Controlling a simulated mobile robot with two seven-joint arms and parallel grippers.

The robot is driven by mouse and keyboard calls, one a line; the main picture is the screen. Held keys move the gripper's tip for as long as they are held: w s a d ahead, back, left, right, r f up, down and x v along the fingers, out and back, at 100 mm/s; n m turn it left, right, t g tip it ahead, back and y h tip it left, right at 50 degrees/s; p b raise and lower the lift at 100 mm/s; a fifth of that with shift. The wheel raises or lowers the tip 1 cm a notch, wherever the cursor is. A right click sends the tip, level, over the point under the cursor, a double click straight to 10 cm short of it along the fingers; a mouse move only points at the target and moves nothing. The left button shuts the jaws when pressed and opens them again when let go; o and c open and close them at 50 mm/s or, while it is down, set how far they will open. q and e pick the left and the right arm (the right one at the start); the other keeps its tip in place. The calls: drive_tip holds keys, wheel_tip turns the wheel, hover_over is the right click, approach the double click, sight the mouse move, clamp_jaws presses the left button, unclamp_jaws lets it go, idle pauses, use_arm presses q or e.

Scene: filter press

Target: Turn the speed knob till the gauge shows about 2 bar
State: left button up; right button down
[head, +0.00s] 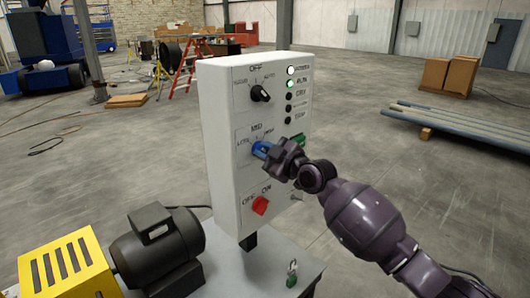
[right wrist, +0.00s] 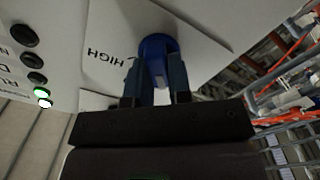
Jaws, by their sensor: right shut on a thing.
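The blue speed knob (head: 258,149) is on the middle plate of the white control box (head: 222,160). My right gripper (head: 267,152) reaches it from the right and is shut on it. In the right wrist view the blue knob (right wrist: 156,50) sits between the two fingers of my right gripper (right wrist: 160,80), beside the label HIGH. The knob's exact pointer angle is hidden by the fingers. No gauge can be made out in either view. My left gripper is not in view.
Above the speed knob is a black selector (head: 260,93), below it a red switch (head: 260,205). Two upper lamps (head: 290,77) are lit, white and green. A motor (head: 155,245) with a yellow guard (head: 68,268) stands left of the box. A padlock (head: 292,273) lies on the table (head: 255,275).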

drive_tip(key=m, duration=0.3)
drive_tip(key=shift+m, duration=0.4)
drive_tip(key=shift+w+d+m, duration=0.1)
drive_tip(key=shift+m, duration=1.8)
drive_tip(key=c, duration=1)
unclamp_jaws()
drive_tip(key=shift+c, duration=0.2)
drive_tip(key=v, duration=1)
drive_tip(key=shift+s+d, duration=0.25)
drive_tip(key=shift+d, duration=0.05)
drive_tip(key=shift+r+m, duration=0.15)
drive_tip(key=shift+m, duration=0.15)
